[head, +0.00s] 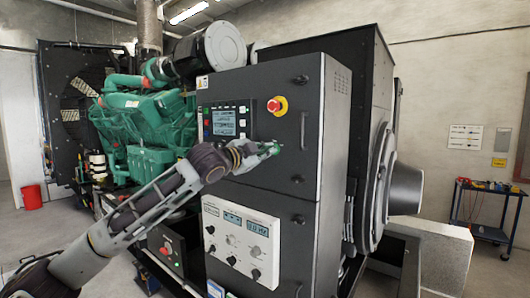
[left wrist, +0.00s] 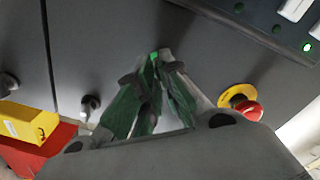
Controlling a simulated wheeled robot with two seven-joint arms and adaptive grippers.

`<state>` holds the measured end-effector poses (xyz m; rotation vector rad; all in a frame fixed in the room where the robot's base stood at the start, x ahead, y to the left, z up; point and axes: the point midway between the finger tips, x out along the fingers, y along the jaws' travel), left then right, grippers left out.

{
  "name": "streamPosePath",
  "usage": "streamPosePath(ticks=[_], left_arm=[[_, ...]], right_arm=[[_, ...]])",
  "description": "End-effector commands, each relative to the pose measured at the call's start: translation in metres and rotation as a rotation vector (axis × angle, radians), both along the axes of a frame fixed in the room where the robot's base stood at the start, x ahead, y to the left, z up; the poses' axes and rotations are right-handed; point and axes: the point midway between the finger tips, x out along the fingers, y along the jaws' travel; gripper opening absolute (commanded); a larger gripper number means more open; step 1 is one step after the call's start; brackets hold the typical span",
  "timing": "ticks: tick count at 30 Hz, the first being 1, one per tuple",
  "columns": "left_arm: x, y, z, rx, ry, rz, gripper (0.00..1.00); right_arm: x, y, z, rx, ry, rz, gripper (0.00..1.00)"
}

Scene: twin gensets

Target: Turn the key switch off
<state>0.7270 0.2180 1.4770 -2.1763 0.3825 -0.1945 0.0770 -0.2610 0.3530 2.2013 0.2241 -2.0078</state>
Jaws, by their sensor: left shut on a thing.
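My left gripper (head: 272,149) reaches in from the left to the front of the dark grey control cabinet (head: 258,182). In the left wrist view, its green-padded fingers (left wrist: 160,60) come together at the cabinet face. They are shut on the key switch, which sits below the emergency stop (head: 277,105). The fingertips hide the key switch, so I cannot tell which way its key points. The red emergency stop with its yellow collar also shows in the left wrist view (left wrist: 243,103), apart from the fingers. My right gripper is not in view.
A lit controller panel (head: 228,121) is left of the emergency stop. A vertical door handle (head: 303,130) is close to the right of my gripper. A white instrument panel (head: 240,240) is below my forearm. The green engine (head: 145,120) stands to the left.

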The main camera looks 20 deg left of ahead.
Motion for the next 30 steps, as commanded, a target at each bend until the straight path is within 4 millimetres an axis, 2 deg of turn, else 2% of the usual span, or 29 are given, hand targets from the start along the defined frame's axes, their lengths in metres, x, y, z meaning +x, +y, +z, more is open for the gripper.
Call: streamPosePath(ticks=[12, 30], left_arm=[[0.0, -0.002, -0.001, -0.304, 0.114, -0.002, 0.0], [0.0, -0.001, 0.0, -0.788, 0.288, -0.001, 0.0]], right_arm=[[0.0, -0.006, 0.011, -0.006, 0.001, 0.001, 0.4], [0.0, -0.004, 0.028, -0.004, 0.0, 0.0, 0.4]])
